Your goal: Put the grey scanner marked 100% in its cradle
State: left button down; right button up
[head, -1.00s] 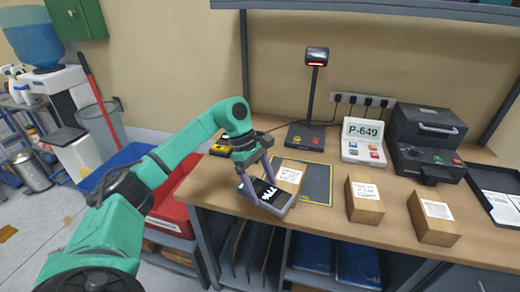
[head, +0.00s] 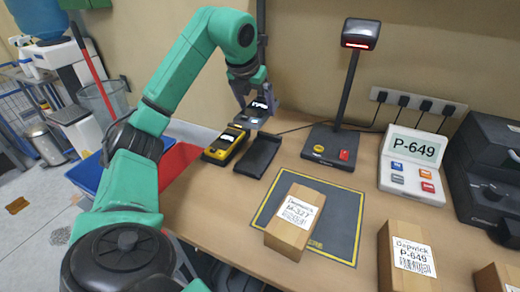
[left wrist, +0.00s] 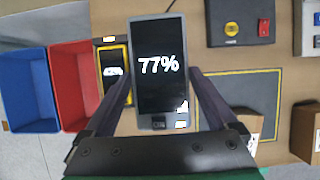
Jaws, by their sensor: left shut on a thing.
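My left gripper (head: 260,98) is shut on a grey scanner (head: 252,119) and holds it above the back left of the table. In the left wrist view the held grey scanner (left wrist: 158,98) has a dark screen reading 77%, and no reading of 100% shows in any view. A dark, empty cradle (head: 258,155) lies on the table below and slightly right of the held scanner. In the left wrist view the held scanner hides it. A yellow scanner (head: 225,146) sits just left of that cradle; its reading is too small to tell. My right gripper is not in view.
A box (head: 285,236) stands on the dark mat (head: 338,228), right of the cradle. A lamp-like stand (head: 335,145) rises behind the mat. A P-649 display unit (head: 410,168) and another box (head: 390,262) are to the right. Red (left wrist: 72,85) and blue (left wrist: 25,90) bins are beside the table.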

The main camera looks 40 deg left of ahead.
aim_at(245, 120)
pick_arm(q)
notch_tip(245, 120, down, 15)
jog(key=b, duration=0.3)
jog(key=shift+w, duration=0.1)
grip_release()
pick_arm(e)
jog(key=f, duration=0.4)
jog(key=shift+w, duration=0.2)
pick_arm(q)
jog(key=shift+r, duration=0.2)
jog(key=p+v, duration=0.1)
jog(key=v, duration=1)
jog(key=shift+r, duration=0.4)
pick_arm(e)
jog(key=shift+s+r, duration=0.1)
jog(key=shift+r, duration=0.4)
